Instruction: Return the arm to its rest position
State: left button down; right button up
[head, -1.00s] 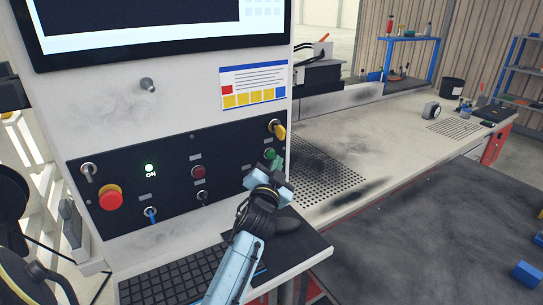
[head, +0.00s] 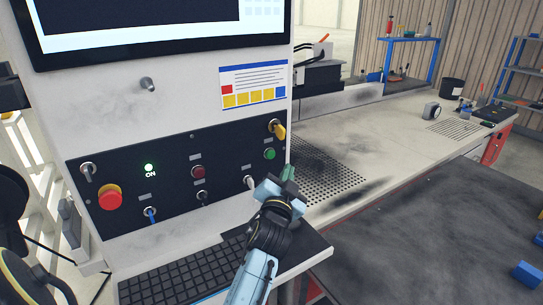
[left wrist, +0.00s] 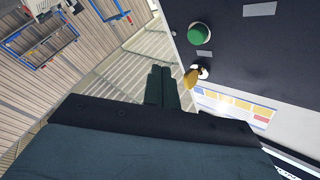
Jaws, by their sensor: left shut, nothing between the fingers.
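My left gripper (head: 288,173) is shut and empty, in front of the right edge of the black control panel (head: 125,185). It is apart from the green button (head: 269,154), which sits above and left of it in the head view. In the left wrist view the shut fingers (left wrist: 161,86) point up the picture, and the green button (left wrist: 198,33) and yellow key switch (left wrist: 193,76) are to their right. The green ON lamp (head: 149,168) is lit. My right gripper is not in view.
A keyboard (head: 190,272) lies on the shelf below the panel, close to my left arm. A red emergency button (head: 110,198) and several switches stick out from the panel. The perforated bench (head: 345,150) extends to the right.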

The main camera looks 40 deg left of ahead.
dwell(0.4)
pick_arm(q)
jog(key=s+d+f+g+h, duration=0.1)
jog(key=s+f+g, duration=0.1)
jog(key=s+f, duration=0.2)
jog(key=s+f+n+g+h, duration=0.1)
jog(key=s+f+g, duration=0.1)
jog(key=s+f, duration=0.3)
jog(key=s+d+f+n+g+h, duration=0.1)
jog(key=s+f+g, duration=0.2)
jog(key=s+f, duration=0.1)
jog(key=shift+s+d+f, duration=0.25)
jog(key=shift+d+f, duration=0.1)
jog(key=s+d+f+m+g+h, duration=0.1)
jog(key=s+d+f+g+h, duration=0.2)
jog(key=s, duration=0.7)
jog(key=s+d+f+g+h, duration=0.2)
jog(key=s+d+f+g, duration=0.25)
jog(key=s, duration=0.45)
notch_tip(320, 180, down, 24)
jog(key=s+g, duration=0.2)
jog(key=s+a+f, duration=0.2)
jog(key=s+f, duration=1.2)
jog(key=s, duration=0.2)
jog(key=shift+s+a+f+g+y, duration=0.15)
jog(key=shift+f+g+y, duration=0.15)
jog(key=shift+g, duration=0.05)
